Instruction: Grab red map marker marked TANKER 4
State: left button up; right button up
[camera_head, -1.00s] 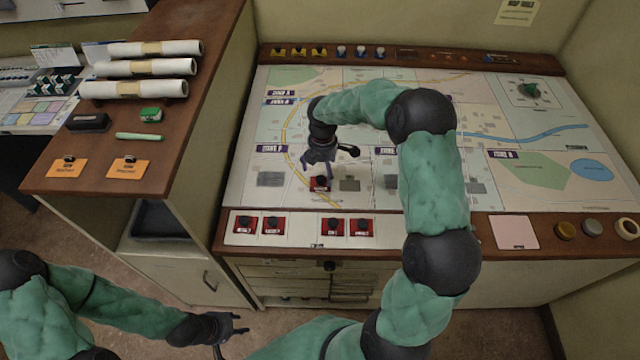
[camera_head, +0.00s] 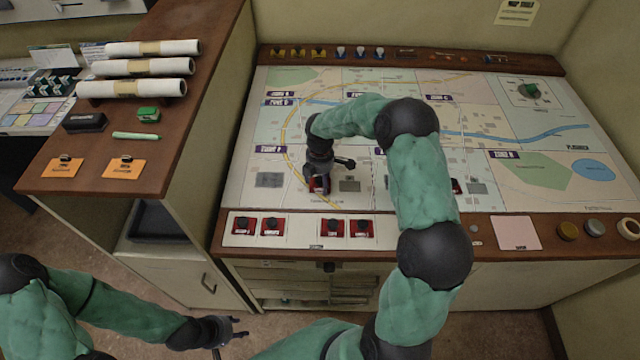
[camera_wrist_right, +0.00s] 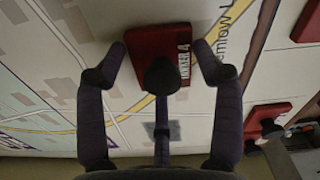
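The red map marker (camera_head: 319,187) with a black knob lies on the map, mostly covered by my right gripper (camera_head: 322,174) in the head view. In the right wrist view the marker (camera_wrist_right: 149,44) shows white lettering that reads "ANKER 4", its first letter hidden behind the dark round knob (camera_wrist_right: 162,76). My right gripper (camera_wrist_right: 161,62) is open, with one finger on each side of the marker and narrow gaps between. My left gripper (camera_head: 233,328) is open and empty, low in front of the cabinets.
Several red markers (camera_head: 271,226) sit on the white strip along the console's front edge. Another red marker (camera_head: 456,186) lies on the map beyond my right forearm. Two red markers (camera_wrist_right: 264,118) show at the right of the wrist view. Rolled maps (camera_head: 132,88) lie on the left cabinet.

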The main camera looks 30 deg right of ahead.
jog(key=shift+c, duration=1.1)
